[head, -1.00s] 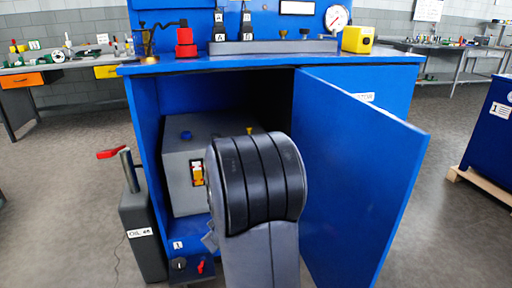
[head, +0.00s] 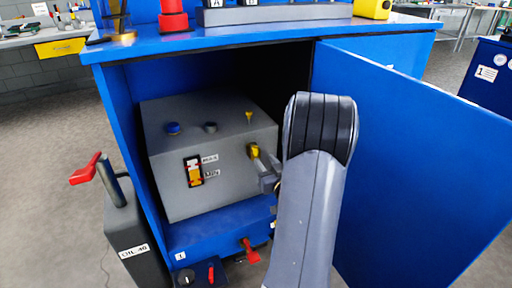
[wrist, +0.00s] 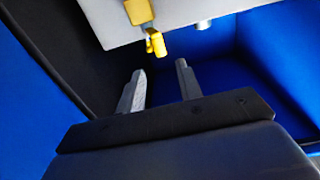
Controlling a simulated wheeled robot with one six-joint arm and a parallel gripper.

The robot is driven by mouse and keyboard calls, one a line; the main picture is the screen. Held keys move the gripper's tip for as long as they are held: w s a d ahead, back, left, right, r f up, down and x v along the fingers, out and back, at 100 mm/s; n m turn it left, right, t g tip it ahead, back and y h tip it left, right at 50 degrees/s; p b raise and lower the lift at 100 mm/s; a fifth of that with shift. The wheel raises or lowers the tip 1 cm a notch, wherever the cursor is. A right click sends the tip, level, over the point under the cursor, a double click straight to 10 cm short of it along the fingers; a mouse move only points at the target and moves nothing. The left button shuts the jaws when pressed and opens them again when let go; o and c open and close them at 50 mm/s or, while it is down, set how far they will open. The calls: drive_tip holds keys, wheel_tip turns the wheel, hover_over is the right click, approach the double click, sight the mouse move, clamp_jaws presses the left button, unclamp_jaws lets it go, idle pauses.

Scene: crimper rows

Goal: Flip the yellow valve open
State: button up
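The yellow valve (head: 254,151) is on the front face of the grey box (head: 190,205), near its right edge, inside the blue cabinet. In the wrist view its yellow handle (wrist: 155,44) hangs off the box just beyond the fingertips. My gripper (head: 268,178) is just below and right of the valve in the head view, partly hidden behind my arm. In the wrist view my gripper (wrist: 160,67) has its two fingers apart with nothing between them. The fingertips look clear of the valve.
The open blue door (head: 415,150) stands right of my arm. A level gauge (head: 194,171) is on the box front; a blue cap (head: 173,128) and a yellow funnel-like piece (head: 249,117) are on top. Red levers (head: 250,250) sit low in front. An oil can (head: 128,228) stands left.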

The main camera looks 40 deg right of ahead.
sight(257, 150)
drive_tip(key=b+x, duration=0.1)
drive_tip(key=x, duration=0.7)
drive_tip(key=shift+w+d, duration=0.1)
drive_tip(key=shift+w, duration=0.2)
drive_tip(key=shift+c, duration=0.5)
clamp_jaws()
